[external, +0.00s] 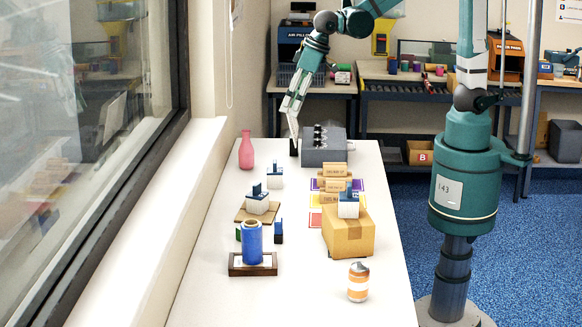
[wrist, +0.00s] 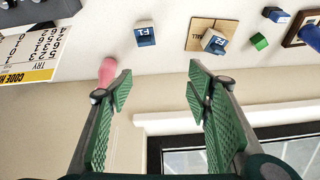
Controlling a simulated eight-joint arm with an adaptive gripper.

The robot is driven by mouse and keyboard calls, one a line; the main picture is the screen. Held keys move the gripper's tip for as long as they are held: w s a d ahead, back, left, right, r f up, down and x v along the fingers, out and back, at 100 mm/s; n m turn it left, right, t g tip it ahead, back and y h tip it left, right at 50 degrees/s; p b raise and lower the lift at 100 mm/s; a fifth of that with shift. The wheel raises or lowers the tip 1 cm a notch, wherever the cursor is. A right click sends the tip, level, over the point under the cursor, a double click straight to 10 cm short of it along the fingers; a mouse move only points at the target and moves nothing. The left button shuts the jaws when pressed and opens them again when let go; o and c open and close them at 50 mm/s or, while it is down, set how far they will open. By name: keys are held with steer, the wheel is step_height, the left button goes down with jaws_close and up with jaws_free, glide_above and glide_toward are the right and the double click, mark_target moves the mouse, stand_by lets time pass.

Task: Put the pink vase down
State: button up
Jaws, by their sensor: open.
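The pink vase (external: 246,152) stands upright on the white table (external: 200,283) near its far left edge. In the wrist view the vase (wrist: 106,72) shows just beyond the tip of the left finger, partly hidden by it. My gripper (external: 293,142) is to the right of the vase in the external view, apart from it, beside the grey box. In the wrist view my gripper (wrist: 160,85) is open, with its green pads wide apart and nothing between them.
A grey box with black knobs (external: 323,150) stands right of my gripper. Blue-and-white blocks (external: 275,177), a blue roll (external: 252,243), a carton (external: 348,232) and an orange-and-white can (external: 358,282) stand nearer. The window ledge (external: 150,220) runs along the left. Clear table lies around the vase.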

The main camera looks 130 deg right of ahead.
steer(key=s+a+r+n+t, duration=0.1)
steer(key=s+a+r+n, duration=0.15)
steer(key=a, duration=0.65)
steer(key=s+a+r+n+t, duration=0.1)
steer(key=s+a+r+n, duration=0.2)
steer(key=a, duration=0.6)
steer(key=s+a+f+n+t+y, duration=0.1)
steer(key=s+a+n, duration=0.3)
steer(key=s+a, duration=0.8)
steer(key=shift+s+a+t+y, duration=0.25)
steer(key=shift+a+t+y, duration=0.5)
steer(key=shift+a, duration=1.15)
steer(key=shift+f+n, duration=0.2)
steer(key=shift+n, duration=0.05)
steer(key=shift+f+b, duration=1.8)
steer(key=shift+b, duration=0.1)
